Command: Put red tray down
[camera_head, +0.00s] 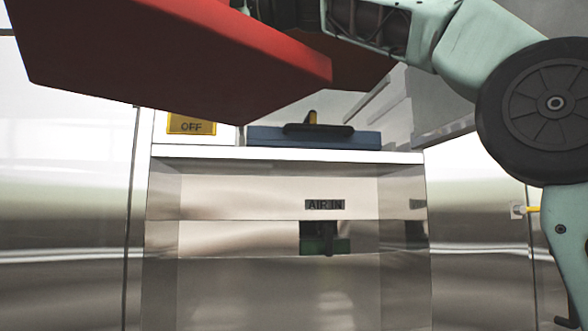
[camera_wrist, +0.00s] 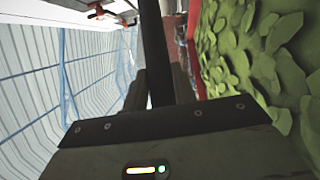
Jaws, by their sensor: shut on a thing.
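The red tray (camera_head: 170,60) fills the upper left of the head view, raised and tilted, with its underside and outer walls showing. In the wrist view its red wall (camera_wrist: 192,18) shows at the upper right, beside a heap of green leaf-like pieces (camera_wrist: 245,55). My gripper (camera_wrist: 160,85) is shut on the tray; its dark fingers reach up the middle of the wrist view. The exact contact with the rim is not clear. In the head view the tray hangs in front of and above the steel machine, apart from its white ledge (camera_head: 290,154).
On the ledge are a yellow OFF sign (camera_head: 191,125) and a blue-grey block (camera_head: 270,138) with a black and yellow handle (camera_head: 315,126). An AIR IN label (camera_head: 324,204) sits above a dark fitting (camera_head: 325,240) on the steel front. A yellow rod (camera_head: 533,209) juts out at right.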

